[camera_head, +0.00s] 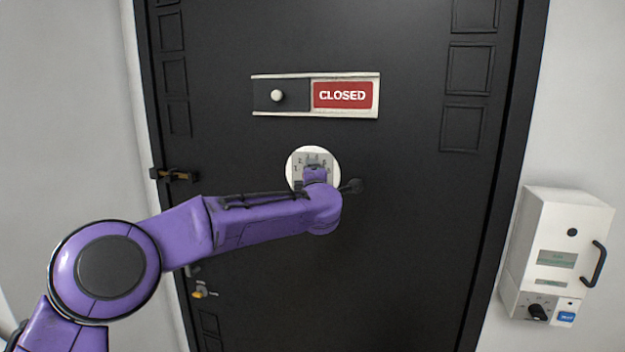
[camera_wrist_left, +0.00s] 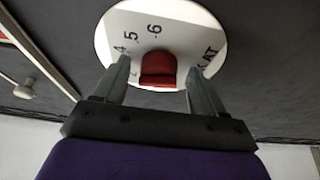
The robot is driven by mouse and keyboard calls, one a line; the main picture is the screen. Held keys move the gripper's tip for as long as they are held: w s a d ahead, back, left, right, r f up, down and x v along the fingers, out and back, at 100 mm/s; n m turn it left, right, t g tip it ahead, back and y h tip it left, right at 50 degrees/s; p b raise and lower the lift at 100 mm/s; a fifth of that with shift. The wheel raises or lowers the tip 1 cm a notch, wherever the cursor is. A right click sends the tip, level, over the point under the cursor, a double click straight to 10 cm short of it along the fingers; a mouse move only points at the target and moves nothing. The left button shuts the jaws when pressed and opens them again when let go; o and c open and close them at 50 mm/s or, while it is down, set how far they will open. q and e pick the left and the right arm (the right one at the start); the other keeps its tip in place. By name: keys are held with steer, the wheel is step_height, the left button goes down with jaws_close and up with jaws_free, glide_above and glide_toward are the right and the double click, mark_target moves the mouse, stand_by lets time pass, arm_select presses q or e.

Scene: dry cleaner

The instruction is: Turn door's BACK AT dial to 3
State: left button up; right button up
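The round white BACK AT dial (camera_head: 293,160) is on the black door, below the CLOSED sign. My left arm's wrist hides its lower part. In the left wrist view the dial face (camera_wrist_left: 115,30) shows the numbers 4, 5 and 6 and the letters AT. A red knob (camera_wrist_left: 158,68) stands at its middle. My left gripper (camera_wrist_left: 158,75) is open, with one finger on each side of the red knob and a visible gap on both sides. Which number the dial is set to, I cannot tell. My right gripper is not in view.
A sliding sign (camera_head: 343,95) with a white peg (camera_head: 277,96) reads CLOSED above the dial. A latch (camera_head: 174,175) and a keyed lock (camera_head: 203,291) are on the door's left edge. A white box (camera_head: 556,258) with a handle and black knob hangs on the right wall.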

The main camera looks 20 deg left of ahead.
arm_select(q)
steer(key=b+v, duration=0.5)
steer(key=v, duration=0.5)
steer(key=shift+s, duration=0.25)
